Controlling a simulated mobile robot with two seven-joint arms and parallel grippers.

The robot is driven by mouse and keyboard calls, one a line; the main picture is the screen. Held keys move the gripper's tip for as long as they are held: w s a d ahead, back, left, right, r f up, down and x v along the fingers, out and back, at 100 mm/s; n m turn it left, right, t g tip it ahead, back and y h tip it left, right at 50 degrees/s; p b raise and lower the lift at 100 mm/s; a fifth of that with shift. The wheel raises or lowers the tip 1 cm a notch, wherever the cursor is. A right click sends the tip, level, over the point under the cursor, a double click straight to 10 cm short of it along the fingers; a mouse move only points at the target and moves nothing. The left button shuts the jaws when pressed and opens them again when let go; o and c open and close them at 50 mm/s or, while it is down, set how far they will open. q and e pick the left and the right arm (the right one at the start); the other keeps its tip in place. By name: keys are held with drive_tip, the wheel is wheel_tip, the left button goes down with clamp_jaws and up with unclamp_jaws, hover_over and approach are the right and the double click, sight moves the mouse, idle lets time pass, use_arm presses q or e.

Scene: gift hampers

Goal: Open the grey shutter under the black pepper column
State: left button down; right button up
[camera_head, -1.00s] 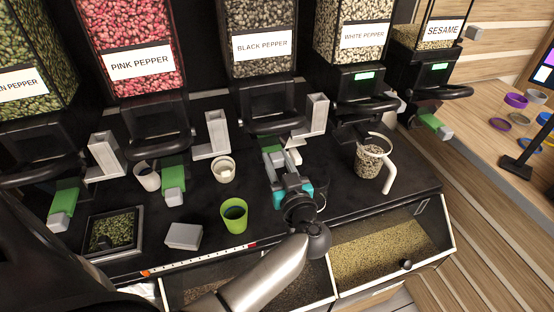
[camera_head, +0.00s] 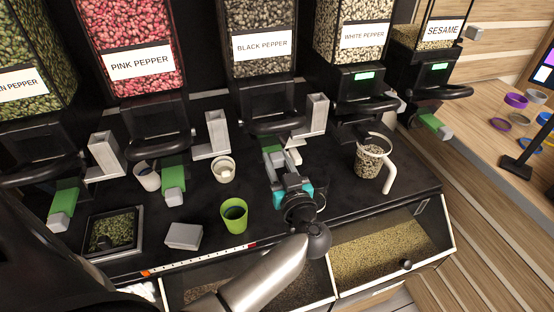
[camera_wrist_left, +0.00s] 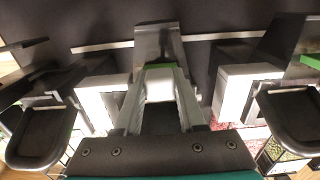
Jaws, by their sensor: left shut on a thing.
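The black pepper column (camera_head: 260,45) stands at the top middle in the head view, with a black outlet housing below it. Under that housing the shutter (camera_head: 270,145) shows a green plate; its grey end is largely hidden by my left gripper. My left gripper (camera_head: 278,159) is shut on that grey end, coming in from the front. In the left wrist view the pale grey block of the shutter (camera_wrist_left: 160,85) sits between the two fingers, with a green strip beyond it. My right gripper is not in view.
A clear jug with a white handle (camera_head: 369,162) stands to the right of my gripper. A green cup (camera_head: 234,215), a grey block (camera_head: 183,236) and a small white cup (camera_head: 223,169) are to the left. Pale upright brackets (camera_head: 316,115) flank the outlet. Open grain bins (camera_head: 385,250) lie in front.

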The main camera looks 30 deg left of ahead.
sight(279, 165)
use_arm(q)
drive_tip(key=shift+p+v, duration=0.95)
drive_tip(key=shift+v, duration=0.2)
drive_tip(key=shift+s+d, duration=0.3)
drive_tip(key=shift+d, duration=0.1)
drive_tip(key=shift+c, duration=2.4)
unclamp_jaws()
drive_tip(key=shift+p, duration=0.35)
